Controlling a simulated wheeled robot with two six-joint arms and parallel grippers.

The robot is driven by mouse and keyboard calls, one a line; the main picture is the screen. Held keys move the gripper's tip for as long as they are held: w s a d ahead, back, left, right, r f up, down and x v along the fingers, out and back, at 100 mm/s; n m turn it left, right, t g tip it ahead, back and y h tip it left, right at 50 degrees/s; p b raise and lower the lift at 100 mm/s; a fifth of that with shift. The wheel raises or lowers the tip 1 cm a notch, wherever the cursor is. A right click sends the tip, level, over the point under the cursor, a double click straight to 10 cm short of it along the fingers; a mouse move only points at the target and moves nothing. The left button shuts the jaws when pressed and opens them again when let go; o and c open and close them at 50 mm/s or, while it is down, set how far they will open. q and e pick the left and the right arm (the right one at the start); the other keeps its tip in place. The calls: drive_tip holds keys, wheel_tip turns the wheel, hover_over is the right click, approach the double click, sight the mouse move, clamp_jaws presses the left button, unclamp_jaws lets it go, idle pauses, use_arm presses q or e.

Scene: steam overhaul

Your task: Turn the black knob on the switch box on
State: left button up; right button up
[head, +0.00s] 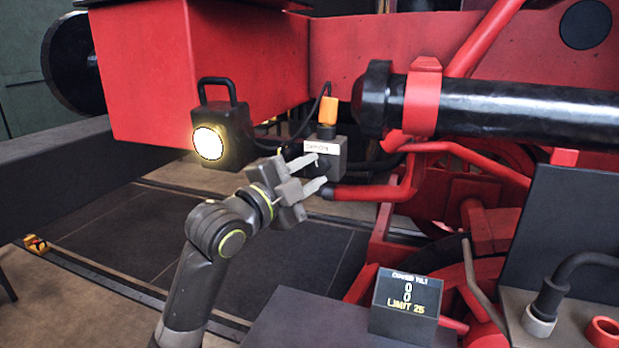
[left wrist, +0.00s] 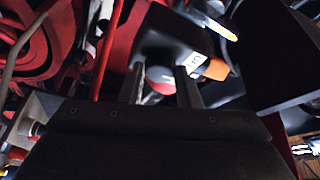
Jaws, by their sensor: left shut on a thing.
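The grey switch box (head: 338,142) hangs under the red beam in the head view, with a white label (head: 322,147) on its front; the small lettering is hard to read. The black knob (head: 321,164) sits below the label, partly covered by my fingers. My left gripper (head: 325,173) has its two fingers on either side of the knob and is shut on it. In the left wrist view the fingers (left wrist: 162,88) point at the box, with the label (left wrist: 195,63) beside them; the knob's turn angle is unclear. My right gripper is not in view.
A lamp (head: 208,143) with a black handle glows left of the box. An orange plug (head: 329,109) with a black cable sits on top of the box. A black cylinder (head: 520,110) and red pipes are at the right. A small display (head: 404,305) stands in front.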

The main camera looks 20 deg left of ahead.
use_arm(q)
drive_tip(key=shift+r+m+g, duration=0.1)
drive_tip(key=shift+m+g, duration=0.4)
drive_tip(key=shift+m, duration=0.8)
drive_tip(key=o, duration=1)
drive_tip(key=shift+s+a+b, duration=0.3)
drive_tip(key=shift+s+b, duration=0.05)
drive_tip(key=shift+s, duration=0.1)
drive_tip(key=shift+b+v, duration=6.05)
drive_tip(key=shift+v, duration=2.05)
